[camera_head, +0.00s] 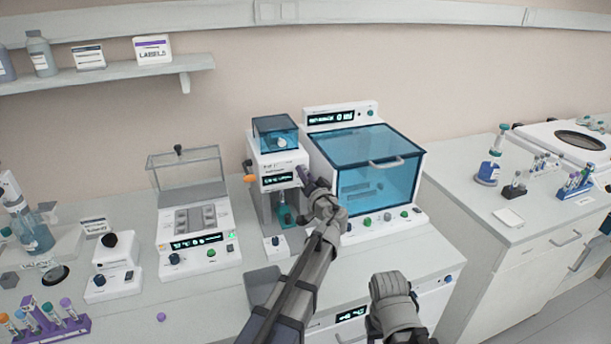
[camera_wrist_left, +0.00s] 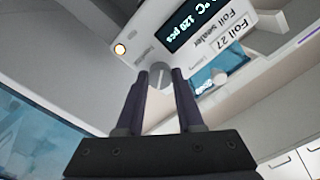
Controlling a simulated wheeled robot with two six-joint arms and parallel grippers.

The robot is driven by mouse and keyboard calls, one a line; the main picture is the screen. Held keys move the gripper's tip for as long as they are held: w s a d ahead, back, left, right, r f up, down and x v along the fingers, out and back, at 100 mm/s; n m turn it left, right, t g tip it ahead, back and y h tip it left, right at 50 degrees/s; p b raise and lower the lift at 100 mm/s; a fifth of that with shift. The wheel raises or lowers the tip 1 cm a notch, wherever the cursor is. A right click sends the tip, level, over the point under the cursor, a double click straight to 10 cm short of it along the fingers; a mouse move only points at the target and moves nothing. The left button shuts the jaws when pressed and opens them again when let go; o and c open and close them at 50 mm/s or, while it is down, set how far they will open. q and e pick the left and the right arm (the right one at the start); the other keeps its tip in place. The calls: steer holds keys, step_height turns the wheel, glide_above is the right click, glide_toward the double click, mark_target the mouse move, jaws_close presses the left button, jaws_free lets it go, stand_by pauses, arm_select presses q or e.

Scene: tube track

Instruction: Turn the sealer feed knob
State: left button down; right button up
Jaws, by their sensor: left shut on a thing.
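The foil sealer (camera_head: 270,160) is a tall white machine with a blue clear top and a small lit display. Its front also shows in the left wrist view (camera_wrist_left: 150,38), tilted, with the words "Foil sealer". My left gripper (camera_head: 305,180) is at the sealer's right side.
A blue-lidded machine (camera_head: 372,165) stands close on the sealer's right, beside my left arm. A white device with a clear cover (camera_head: 195,215) stands to the left. A purple tube rack (camera_head: 50,325) is at the lower left. Bare counter (camera_head: 205,295) lies in front.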

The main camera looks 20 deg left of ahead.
arm_select(q)
steer(key=m, duration=0.6)
steer(key=shift+m, duration=0.3)
stand_by(0.4)
steer(key=c, duration=0.5)
jaws_free()
steer(key=shift+c, duration=0.2)
steer(key=shift+s, duration=0.1)
steer(key=v, duration=0.7)
steer(key=shift+s+d, duration=0.25)
steer(key=shift+s, duration=0.05)
steer(key=shift+f, duration=0.1)
